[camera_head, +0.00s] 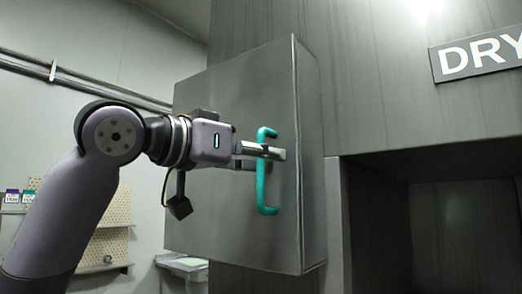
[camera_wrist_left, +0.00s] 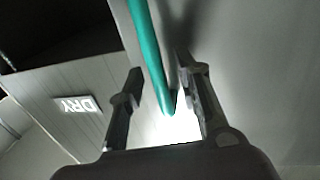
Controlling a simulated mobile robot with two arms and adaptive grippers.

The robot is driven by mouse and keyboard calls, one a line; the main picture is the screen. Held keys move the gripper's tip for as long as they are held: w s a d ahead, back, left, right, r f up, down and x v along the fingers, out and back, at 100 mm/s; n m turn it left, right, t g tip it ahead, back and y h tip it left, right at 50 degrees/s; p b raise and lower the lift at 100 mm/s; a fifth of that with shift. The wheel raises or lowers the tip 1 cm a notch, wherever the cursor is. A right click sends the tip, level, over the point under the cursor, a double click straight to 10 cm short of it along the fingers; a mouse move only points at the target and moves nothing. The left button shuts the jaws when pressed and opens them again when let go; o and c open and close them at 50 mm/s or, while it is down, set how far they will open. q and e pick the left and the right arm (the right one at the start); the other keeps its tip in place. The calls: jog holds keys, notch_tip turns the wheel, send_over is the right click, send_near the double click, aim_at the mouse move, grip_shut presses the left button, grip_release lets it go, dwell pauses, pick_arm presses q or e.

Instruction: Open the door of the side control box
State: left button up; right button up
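The side control box (camera_head: 222,105) is a grey metal box on the side of a large grey cabinet. Its front door appears shut. A teal vertical bar handle (camera_head: 267,200) is on the door near its right edge. My left gripper (camera_head: 262,155) is at the upper part of the handle. In the left wrist view the teal handle (camera_wrist_left: 150,55) runs between the two fingers (camera_wrist_left: 160,95), with visible gaps beside it, so the fingers are open around it. My right gripper is in neither view.
The large cabinet has a "DRY" sign (camera_head: 480,54) and a dark recessed opening (camera_head: 440,235) at the right. A pegboard (camera_head: 108,213) and small boxes (camera_head: 20,197) are by the wall at the left. A small table (camera_head: 185,263) stands below the box.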

pick_arm(q)
grip_shut()
dwell(0.4)
dwell(0.5)
